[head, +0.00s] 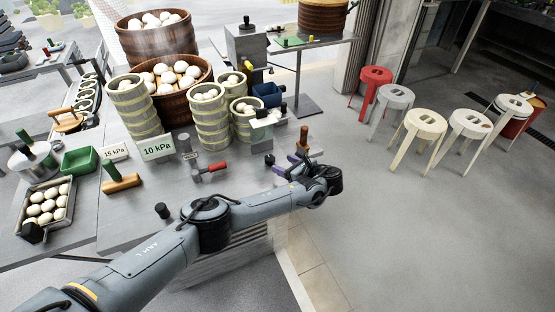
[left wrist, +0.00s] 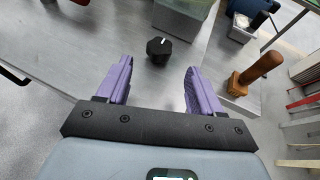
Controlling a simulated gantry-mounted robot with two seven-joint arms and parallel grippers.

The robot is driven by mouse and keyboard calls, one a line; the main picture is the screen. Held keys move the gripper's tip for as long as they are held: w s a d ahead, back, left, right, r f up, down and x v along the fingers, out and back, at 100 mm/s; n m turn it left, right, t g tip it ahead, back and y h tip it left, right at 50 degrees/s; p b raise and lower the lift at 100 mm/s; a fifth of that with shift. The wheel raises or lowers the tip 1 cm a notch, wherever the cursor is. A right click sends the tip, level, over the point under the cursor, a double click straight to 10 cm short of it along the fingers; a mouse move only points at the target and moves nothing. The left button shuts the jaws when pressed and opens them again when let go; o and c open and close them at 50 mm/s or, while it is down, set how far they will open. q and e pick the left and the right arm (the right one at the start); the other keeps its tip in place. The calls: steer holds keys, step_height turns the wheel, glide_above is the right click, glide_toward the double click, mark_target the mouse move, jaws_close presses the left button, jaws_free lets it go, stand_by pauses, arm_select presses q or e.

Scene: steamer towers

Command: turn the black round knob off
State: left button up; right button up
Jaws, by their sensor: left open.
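A black round knob (left wrist: 158,49) with a small white mark on top stands on the grey metal counter. In the left wrist view it lies just beyond and between my left gripper's purple fingertips (left wrist: 158,68), with clear space on both sides. In the head view the same knob (head: 269,159) shows beside my left gripper (head: 284,166), near the counter's right end. My left gripper is open and empty. A second black knob (head: 162,210) stands on the front of the counter. My right gripper is not in view.
A wooden-handled tool (head: 303,139) stands close to my left gripper and also shows in the left wrist view (left wrist: 257,72). Bamboo steamer towers (head: 211,120), a red-handled lever (head: 211,170) and a 10 kPa sign (head: 158,147) stand behind. The floor on the right is open before several stools.

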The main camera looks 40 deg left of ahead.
arm_select(q)
steer(key=shift+v, duration=1.6)
